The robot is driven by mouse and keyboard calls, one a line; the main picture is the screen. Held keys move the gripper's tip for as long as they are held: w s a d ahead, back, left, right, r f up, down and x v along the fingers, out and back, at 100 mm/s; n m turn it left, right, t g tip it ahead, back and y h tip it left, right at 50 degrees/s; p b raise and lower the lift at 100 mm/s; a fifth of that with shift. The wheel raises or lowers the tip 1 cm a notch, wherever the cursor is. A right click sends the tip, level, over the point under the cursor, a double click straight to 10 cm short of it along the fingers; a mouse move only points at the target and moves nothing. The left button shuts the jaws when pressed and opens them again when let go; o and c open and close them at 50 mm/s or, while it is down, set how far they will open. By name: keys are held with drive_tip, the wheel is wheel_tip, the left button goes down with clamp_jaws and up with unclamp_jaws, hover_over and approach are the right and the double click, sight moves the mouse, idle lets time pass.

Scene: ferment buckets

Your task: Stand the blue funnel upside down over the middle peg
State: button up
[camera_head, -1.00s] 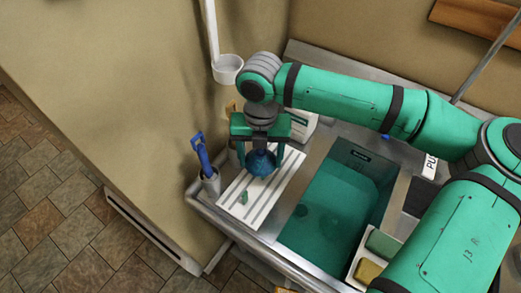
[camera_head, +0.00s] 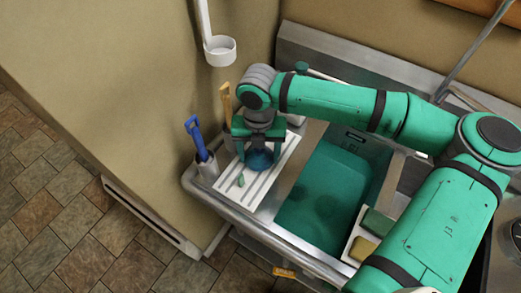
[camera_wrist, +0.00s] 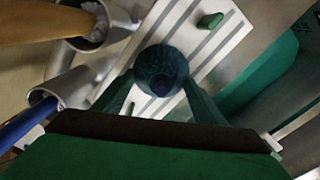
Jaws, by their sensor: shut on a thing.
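The blue funnel (camera_head: 259,160) is between the fingers of my gripper (camera_head: 260,153). It looks wide end down over a white ribbed board (camera_head: 270,186). In the wrist view the funnel (camera_wrist: 160,62) shows as a dark blue disc with a smaller round part near its lower edge. My gripper is shut on it. The middle peg is not clearly seen; the funnel and fingers cover that area. I cannot tell whether the funnel touches the board.
A grey holder (camera_head: 208,169) with a blue-handled tool (camera_head: 196,136) stands left of the board. A yellow-handled tool (camera_head: 226,100) stands behind it. A sink basin (camera_head: 325,205) lies to the right.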

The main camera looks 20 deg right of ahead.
drive_tip(key=shift+w+f, duration=0.1)
drive_tip(key=shift+f, duration=0.05)
drive_tip(key=shift+s+d+f, duration=0.1)
drive_tip(key=shift+s+d, duration=0.1)
idle(0.5)
drive_tip(key=shift+f, duration=0.35)
drive_tip(key=o, duration=1.5)
drive_tip(key=shift+w, duration=0.1)
drive_tip(key=shift+c, duration=0.2)
drive_tip(key=shift+r, duration=0.15)
drive_tip(key=shift+r, duration=0.85)
drive_tip(key=shift+r, duration=0.1)
